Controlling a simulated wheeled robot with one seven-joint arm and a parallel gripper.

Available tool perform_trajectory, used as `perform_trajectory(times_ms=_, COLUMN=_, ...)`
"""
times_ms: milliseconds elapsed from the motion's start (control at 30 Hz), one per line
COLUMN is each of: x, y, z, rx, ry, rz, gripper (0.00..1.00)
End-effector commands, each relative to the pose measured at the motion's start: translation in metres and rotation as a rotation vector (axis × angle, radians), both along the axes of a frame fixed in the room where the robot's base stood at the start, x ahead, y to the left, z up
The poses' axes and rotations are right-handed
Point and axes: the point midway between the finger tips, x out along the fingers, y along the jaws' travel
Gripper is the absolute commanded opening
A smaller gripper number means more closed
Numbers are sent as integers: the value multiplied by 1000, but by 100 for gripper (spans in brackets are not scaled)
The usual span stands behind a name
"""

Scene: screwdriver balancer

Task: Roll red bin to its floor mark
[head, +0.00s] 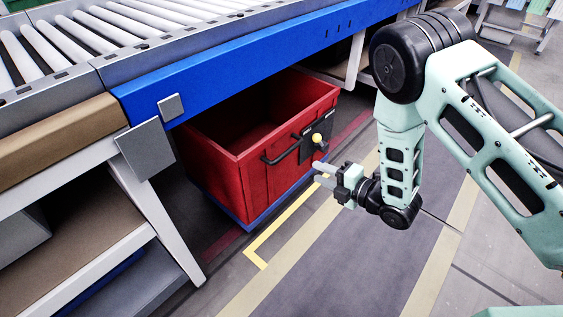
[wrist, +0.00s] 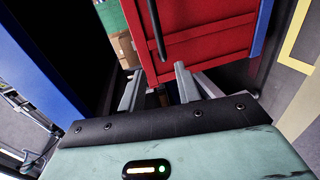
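The red bin (head: 244,172) stands on a blue base (head: 258,217), partly under the conveyor. It looks empty inside, but its far part is hidden. A black bar handle (head: 282,155) and a dark plate with a yellow knob (head: 317,138) are on its front side. A yellow corner line (head: 258,242) lies on the floor beside the bin. My gripper (head: 324,174) is just in front of the bin, its fingers apart and empty. In the wrist view, the red bin (wrist: 205,45) fills the top, and the handle (wrist: 158,30) lies ahead, apart from the fingers.
The roller conveyor with its blue side rail (head: 230,62) overhangs the bin. A shelved bench (head: 90,210) with a grey leg stands at left. Dark floor with tan stripes (head: 340,265) is clear at front right. Cardboard boxes (wrist: 124,48) show behind the bin in the wrist view.

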Motion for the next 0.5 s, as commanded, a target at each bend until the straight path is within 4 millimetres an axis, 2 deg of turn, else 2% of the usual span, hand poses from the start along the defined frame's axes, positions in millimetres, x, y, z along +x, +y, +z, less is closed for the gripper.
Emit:
perform_trajectory(times_ms=100, x=15, y=21, z=-8, rx=3, ry=-1, rz=3, gripper=33)
perform_trajectory(times_ms=500, x=65, y=84, z=-25, rx=2, ry=0, rz=2, gripper=33)
